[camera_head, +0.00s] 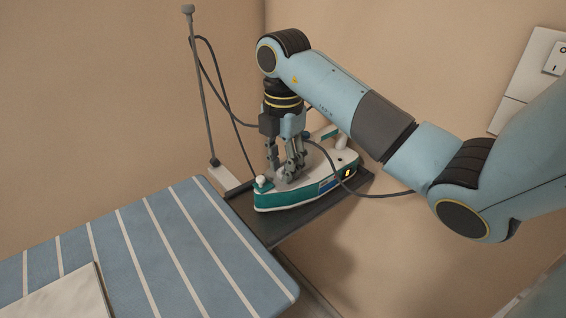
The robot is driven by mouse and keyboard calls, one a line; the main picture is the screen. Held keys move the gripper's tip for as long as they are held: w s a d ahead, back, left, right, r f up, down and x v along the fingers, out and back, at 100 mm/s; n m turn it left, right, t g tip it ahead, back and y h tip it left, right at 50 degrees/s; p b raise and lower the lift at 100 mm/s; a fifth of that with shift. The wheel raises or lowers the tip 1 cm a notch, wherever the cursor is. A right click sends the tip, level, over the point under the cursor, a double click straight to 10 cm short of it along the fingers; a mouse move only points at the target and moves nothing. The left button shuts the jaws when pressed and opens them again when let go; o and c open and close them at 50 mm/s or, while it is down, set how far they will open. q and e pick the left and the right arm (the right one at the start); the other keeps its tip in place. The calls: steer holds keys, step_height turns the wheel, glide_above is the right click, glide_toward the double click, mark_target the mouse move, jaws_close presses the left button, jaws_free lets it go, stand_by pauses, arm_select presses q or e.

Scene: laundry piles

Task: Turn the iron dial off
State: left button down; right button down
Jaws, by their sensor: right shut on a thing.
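The iron (307,193) is white and teal and sits on a dark rest at the end of the ironing board. A small amber light (348,173) shows on its side. My right gripper (289,176) points down onto the iron's top from above, its fingers closed at the dial. The dial itself is hidden by the fingers, so its setting cannot be read. My left gripper is not in view.
The blue, white-striped ironing board (140,245) fills the lower left, with a pale folded cloth (65,298) on it. A thin cord-holder pole (201,90) stands behind. A dark cord (375,194) runs near the iron. A white wall switch (555,58) is at upper right.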

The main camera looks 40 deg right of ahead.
steer(key=n, duration=0.4)
steer(key=shift+n+b, duration=0.3)
steer(key=shift+n, duration=0.1)
stand_by(0.4)
steer(key=c, duration=1)
jaws_free()
steer(key=shift+c, duration=0.2)
